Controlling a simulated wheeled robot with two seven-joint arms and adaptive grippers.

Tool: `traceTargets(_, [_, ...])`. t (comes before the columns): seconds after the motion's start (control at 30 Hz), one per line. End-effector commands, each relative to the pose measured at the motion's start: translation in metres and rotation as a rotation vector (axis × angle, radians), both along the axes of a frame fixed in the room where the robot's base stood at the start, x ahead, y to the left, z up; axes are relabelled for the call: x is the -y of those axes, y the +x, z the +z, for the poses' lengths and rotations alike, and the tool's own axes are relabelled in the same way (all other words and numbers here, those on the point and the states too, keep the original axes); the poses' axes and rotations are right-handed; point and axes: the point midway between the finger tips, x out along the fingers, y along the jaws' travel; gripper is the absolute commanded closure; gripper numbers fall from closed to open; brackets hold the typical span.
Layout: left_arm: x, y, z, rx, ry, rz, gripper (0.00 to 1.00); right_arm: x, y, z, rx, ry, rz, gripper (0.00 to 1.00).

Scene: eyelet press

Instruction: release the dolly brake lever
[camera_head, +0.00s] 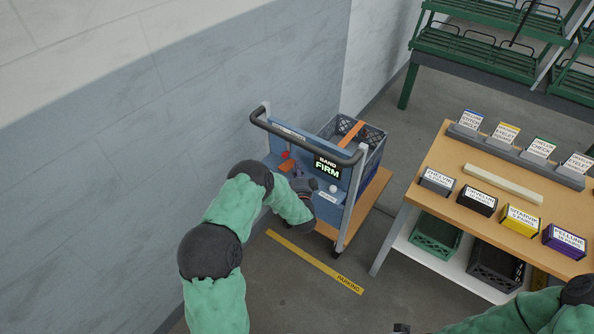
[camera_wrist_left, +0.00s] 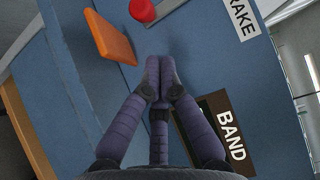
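The dolly (camera_head: 351,215) has a blue end panel with a black push bar (camera_head: 300,136) above it. A red knob (camera_head: 286,155), which also shows at the top of the left wrist view (camera_wrist_left: 143,10), sits next to a white label partly reading "RAKE" (camera_wrist_left: 242,18). I take this knob as the brake lever's end; its shaft is not clear. An orange plate (camera_wrist_left: 110,38) stands out beside it. My left gripper (camera_wrist_left: 160,72) is at the panel, its fingertips together with nothing seen between them, apart from the knob. Of my right gripper, only a dark bit (camera_head: 402,328) seems to show at the bottom edge.
A "BAND FIRM" display (camera_head: 327,167) and a pale knob (camera_head: 333,188) are on the panel near my left gripper. A crate (camera_head: 372,138) rides on the dolly. A wooden table (camera_head: 470,160) with labelled boxes stands right. A yellow floor line (camera_head: 312,261) lies in front.

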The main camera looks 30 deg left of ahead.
Motion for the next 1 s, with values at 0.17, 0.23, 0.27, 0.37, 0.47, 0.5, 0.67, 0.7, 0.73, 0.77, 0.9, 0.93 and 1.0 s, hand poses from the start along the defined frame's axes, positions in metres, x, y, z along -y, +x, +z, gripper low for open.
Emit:
traceTargets(0.17, [0.011, -0.015, 0.000, -0.002, -0.001, -0.001, 1.00, 0.000, 0.000, 0.007, 0.000, 0.000, 0.000, 0.60])
traceTargets(0.23, [0.017, -0.023, 0.000, -0.002, 0.000, -0.001, 1.00, 0.000, 0.000, 0.010, 0.000, 0.000, 0.001, 0.60])
traceTargets(0.27, [0.020, -0.027, 0.000, -0.002, 0.000, -0.001, 1.00, 0.000, 0.000, 0.011, 0.001, 0.000, 0.002, 0.60])
traceTargets(0.37, [0.030, -0.040, -0.001, -0.002, 0.000, -0.002, 1.00, 0.000, 0.000, 0.016, 0.000, 0.000, 0.001, 0.60])
traceTargets(0.47, [0.040, -0.054, -0.002, -0.003, -0.002, -0.002, 1.00, 0.000, 0.000, 0.020, 0.000, 0.000, 0.001, 0.60])
traceTargets(0.5, [0.044, -0.059, -0.003, -0.002, -0.001, -0.002, 1.00, 0.000, 0.000, 0.022, 0.000, 0.000, 0.001, 0.60])
traceTargets(0.67, [0.054, -0.074, -0.004, -0.001, -0.001, 0.000, 1.00, 0.000, 0.000, 0.026, 0.000, 0.000, 0.001, 0.60])
traceTargets(0.7, [0.056, -0.076, -0.004, -0.001, 0.000, 0.000, 1.00, 0.000, 0.000, 0.026, 0.000, 0.000, 0.001, 0.60])
traceTargets(0.73, [0.057, -0.077, -0.004, -0.001, 0.000, 0.000, 1.00, 0.000, 0.000, 0.026, 0.000, 0.000, 0.001, 0.60])
traceTargets(0.77, [0.057, -0.078, -0.004, 0.000, 0.000, 0.000, 1.00, 0.000, 0.000, 0.026, 0.000, 0.000, 0.001, 0.60])
traceTargets(0.9, [0.058, -0.080, -0.005, 0.000, 0.000, 0.001, 1.00, 0.000, 0.000, 0.026, 0.000, 0.000, 0.001, 0.60])
traceTargets(0.93, [0.058, -0.080, -0.005, 0.000, 0.000, 0.001, 1.00, 0.000, 0.000, 0.026, 0.000, 0.000, 0.001, 0.60])
traceTargets(1.0, [0.058, -0.080, -0.005, 0.000, 0.000, 0.001, 1.00, 0.000, 0.000, 0.026, 0.000, 0.000, 0.001, 0.60])
